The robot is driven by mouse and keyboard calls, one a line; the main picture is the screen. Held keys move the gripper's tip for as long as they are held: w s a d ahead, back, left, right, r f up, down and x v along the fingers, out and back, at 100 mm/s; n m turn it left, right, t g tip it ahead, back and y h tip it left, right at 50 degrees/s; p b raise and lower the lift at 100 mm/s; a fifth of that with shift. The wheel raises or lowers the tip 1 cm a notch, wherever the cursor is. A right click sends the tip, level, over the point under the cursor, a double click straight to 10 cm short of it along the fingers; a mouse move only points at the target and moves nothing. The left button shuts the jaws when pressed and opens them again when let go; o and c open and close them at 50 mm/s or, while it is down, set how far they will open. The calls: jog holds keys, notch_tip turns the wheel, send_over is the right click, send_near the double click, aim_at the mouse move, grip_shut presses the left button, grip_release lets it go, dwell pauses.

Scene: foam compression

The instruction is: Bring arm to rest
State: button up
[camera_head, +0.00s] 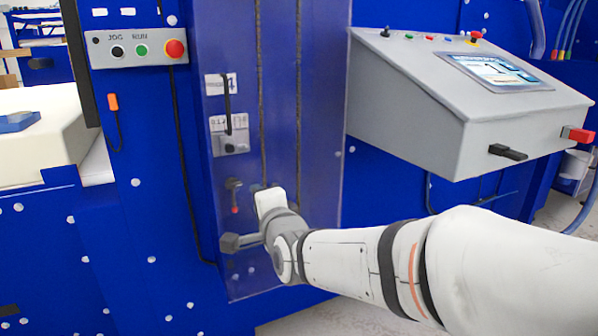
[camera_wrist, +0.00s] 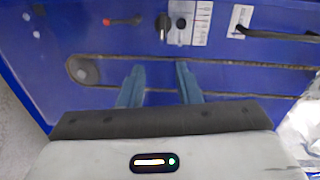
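My gripper (camera_wrist: 160,72) is open in the wrist view, its two blue-grey fingers apart with nothing between them. The fingertips point at the blue machine panel (camera_wrist: 225,75) and overlap a long chain loop behind them. I cannot tell whether they touch it. In the head view my white arm reaches in from the lower right, and its end is in front of the same blue panel (camera_head: 225,25). The fingers are not clear there.
A grey console (camera_head: 400,120) with a screen juts out at the right, above my arm. A red-tipped lever (camera_head: 235,195), a knob plate (camera_head: 230,140) and a black handle (camera_head: 227,100) are on the panel. A button box (camera_head: 140,48) is at upper left.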

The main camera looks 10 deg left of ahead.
jog(key=s+d+r+n+g+h+p, duration=0.3)
jog(key=d+r+p, duration=0.1)
jog(key=d+p, duration=0.4)
jog(key=s+d+r+n+g+h+p, duration=0.2)
jog(key=d+r+n+p, duration=0.15)
jog(key=d+p, duration=0.45)
jog(key=s+d+r+n+g+h+p, duration=0.1)
jog(key=s+d+r+n+g+p, duration=0.1)
jog(key=s+d+p, duration=0.4)
jog(key=s+d+r+n+g+h+p, duration=0.2)
jog(key=s+d+r+g+p, duration=0.3)
jog(key=s, duration=0.5)
jog(key=d+r+p, duration=0.1)
jog(key=d+p, duration=0.1)
jog(key=p, duration=0.1)
jog(key=shift+s+d+r+p, duration=0.15)
jog(key=shift+d+r+p, duration=0.05)
jog(key=shift+p, duration=0.1)
